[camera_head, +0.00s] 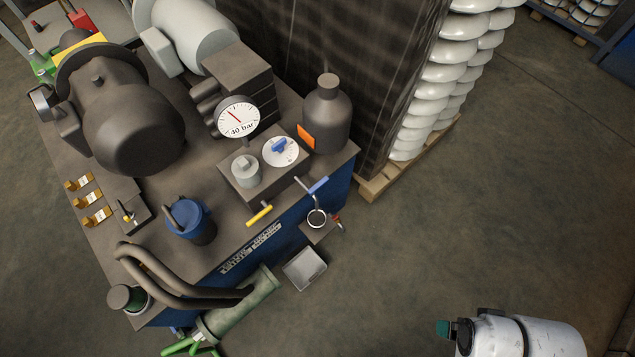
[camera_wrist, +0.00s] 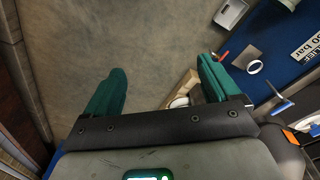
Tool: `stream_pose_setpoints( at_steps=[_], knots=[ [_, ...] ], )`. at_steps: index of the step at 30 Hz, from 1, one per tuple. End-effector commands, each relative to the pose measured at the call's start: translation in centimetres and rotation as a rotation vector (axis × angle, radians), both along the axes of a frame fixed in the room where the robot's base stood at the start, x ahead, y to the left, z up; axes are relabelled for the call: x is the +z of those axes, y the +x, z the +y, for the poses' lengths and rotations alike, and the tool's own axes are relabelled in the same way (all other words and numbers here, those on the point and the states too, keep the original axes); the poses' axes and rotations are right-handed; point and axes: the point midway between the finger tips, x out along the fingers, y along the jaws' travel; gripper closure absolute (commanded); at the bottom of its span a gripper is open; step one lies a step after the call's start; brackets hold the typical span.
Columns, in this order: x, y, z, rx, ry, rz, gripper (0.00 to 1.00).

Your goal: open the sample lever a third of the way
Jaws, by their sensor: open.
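On the front edge of the dark bench, in the head view, a blue-handled lever (camera_head: 318,185) sticks out on a thin metal rod above a small ring holder (camera_head: 317,218). A yellow-handled lever (camera_head: 259,215) sticks out to its left. I cannot read a label telling which is the sample lever. In the wrist view the blue lever (camera_wrist: 281,107) and the ring (camera_wrist: 254,67) lie to the right of my gripper (camera_wrist: 160,80). Its two green fingers are spread wide, with nothing between them. My gripper does not touch either lever.
A pressure gauge (camera_head: 237,119), a blue-knobbed dial (camera_head: 281,150) and a dark bottle (camera_head: 327,112) stand on the bench. A grey tray (camera_head: 305,269) sits below the ring. Stacked white insulators (camera_head: 440,75) stand on a wooden pallet (camera_head: 380,183) behind.

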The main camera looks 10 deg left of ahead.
Motion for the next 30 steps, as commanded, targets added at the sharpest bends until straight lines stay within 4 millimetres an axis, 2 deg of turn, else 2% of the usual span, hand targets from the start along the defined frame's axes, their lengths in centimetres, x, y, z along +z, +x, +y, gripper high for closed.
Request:
stream_pose_setpoints(
  at_steps=[10,13,16,20,24,27,30],
  knots=[
    [0.0,0.0,0.0,0.0,0.0,0.0,0.11],
    [-0.4,0.2,0.2,0.003,0.008,-0.004,0.19],
    [-2.4,1.7,1.4,0.021,0.066,-0.034,0.29],
    [-7.3,5.8,5.5,0.056,0.254,-0.121,0.41],
    [-12.0,11.3,11.8,0.056,0.545,-0.243,0.55],
    [-13.9,14.8,16.0,0.016,0.762,-0.318,0.62],
    [-15.0,18.2,19.6,-0.058,0.98,-0.381,0.62]
  ],
)
